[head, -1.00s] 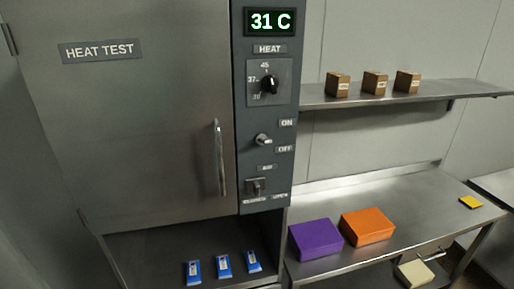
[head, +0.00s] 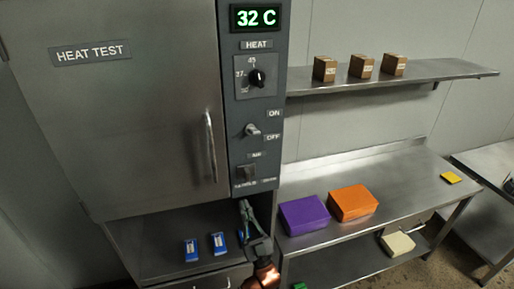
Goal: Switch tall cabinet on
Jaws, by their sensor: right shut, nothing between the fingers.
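The tall cabinet (head: 130,125) has a closed door labelled HEAT TEST and a dark control panel (head: 237,150) on its right side. The on/off switch (head: 252,129) is a small pale knob beside the ON and OFF labels; I cannot tell which label it points to. Above it are the black heat dial (head: 257,78) and a display (head: 257,17) reading 32 C. The air slider (head: 246,172) is below. My right gripper (head: 243,206) is shut and empty, pointing up just below the panel's bottom edge, apart from the switch. My left gripper is out of view.
The vertical door handle (head: 210,147) stands out left of the panel. Two blue packets (head: 191,250) show on the shelf under the cabinet. A purple box (head: 304,215) and an orange box (head: 352,202) sit on the steel table (head: 400,190). Brown boxes (head: 361,66) stand on a wall shelf.

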